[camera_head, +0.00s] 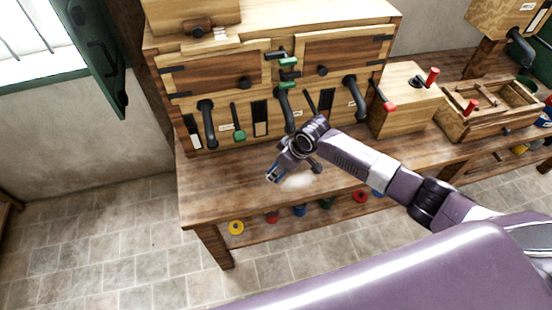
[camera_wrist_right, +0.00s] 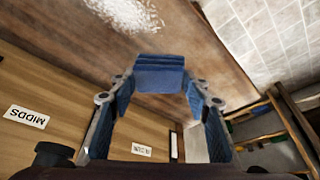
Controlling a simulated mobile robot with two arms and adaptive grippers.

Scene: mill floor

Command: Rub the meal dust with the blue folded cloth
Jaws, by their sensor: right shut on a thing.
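The blue folded cloth (camera_wrist_right: 160,74) is held between the fingertips of my right gripper (camera_wrist_right: 158,92). In the head view, my right gripper (camera_head: 280,168) hangs over the front part of the wooden bench (camera_head: 215,190), and a bit of blue shows at its tip. The meal dust (camera_head: 297,183) is a pale patch on the bench, partly behind the gripper. In the wrist view the dust (camera_wrist_right: 126,12) is a white speckled patch beyond the cloth, apart from it in the picture. I cannot tell if the cloth touches the bench. My left gripper is not in view.
A wooden cabinet (camera_head: 225,75) with dark spouts (camera_head: 208,122) and green levers stands behind the gripper. A wooden box (camera_head: 402,98) with red-ended handles and an open wooden tray (camera_head: 487,120) stand to the right. The left bench top is clear. Several coloured round items lie below.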

